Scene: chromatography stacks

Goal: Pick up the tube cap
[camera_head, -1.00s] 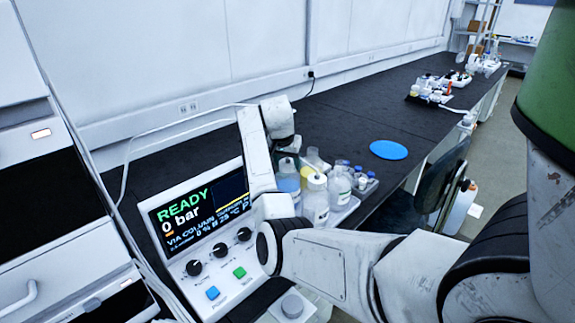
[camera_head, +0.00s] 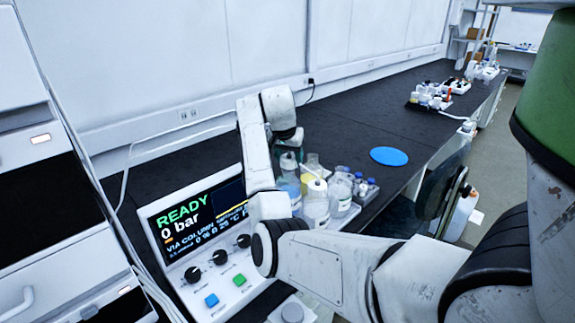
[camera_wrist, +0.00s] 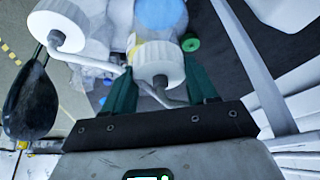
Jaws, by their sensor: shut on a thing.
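In the wrist view a white ribbed cap (camera_wrist: 158,64) with a thin bent tube coming from it sits between the two dark green fingers of my gripper (camera_wrist: 163,86). My gripper is shut on this cap. A bottle with blue contents (camera_wrist: 160,13) shows just beyond the cap; I cannot tell whether the cap is still seated on it.
Another white cap with a tube (camera_wrist: 66,24) is close on the left in the wrist view. In the head view, clustered bottles (camera_head: 317,208) stand beside the instrument screen (camera_head: 196,225). A blue disc (camera_head: 389,156) lies on the black bench, with clear room around it.

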